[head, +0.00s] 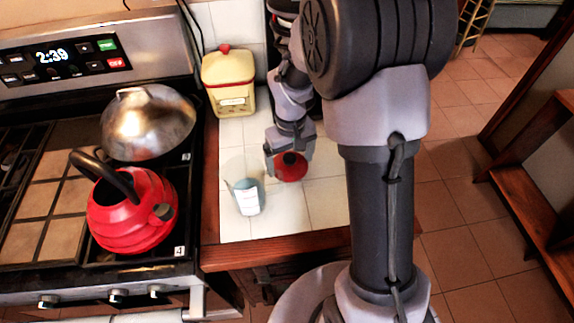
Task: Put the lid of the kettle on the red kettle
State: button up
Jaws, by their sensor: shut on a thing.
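The red kettle (132,216) stands on the stove at the left, with its black handle arched over the top and its spout toward the right. Its top opening is not clearly visible from here. The red kettle lid (291,167) is at my gripper (288,156), over the white tiled counter to the right of the kettle. My gripper points down and is shut on the lid. I cannot tell whether the lid touches the counter.
A clear glass with a white label (248,194) stands on the counter between kettle and gripper. A metal dome (149,124) sits behind the kettle. A yellow canister with a red knob (229,82) stands at the back of the counter. Counter front is clear.

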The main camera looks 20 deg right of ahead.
jog(key=shift+f+b, duration=0.3)
jog(key=shift+f, duration=1.1)
jog(key=o, duration=1.3)
jog(key=shift+c, duration=0.2)
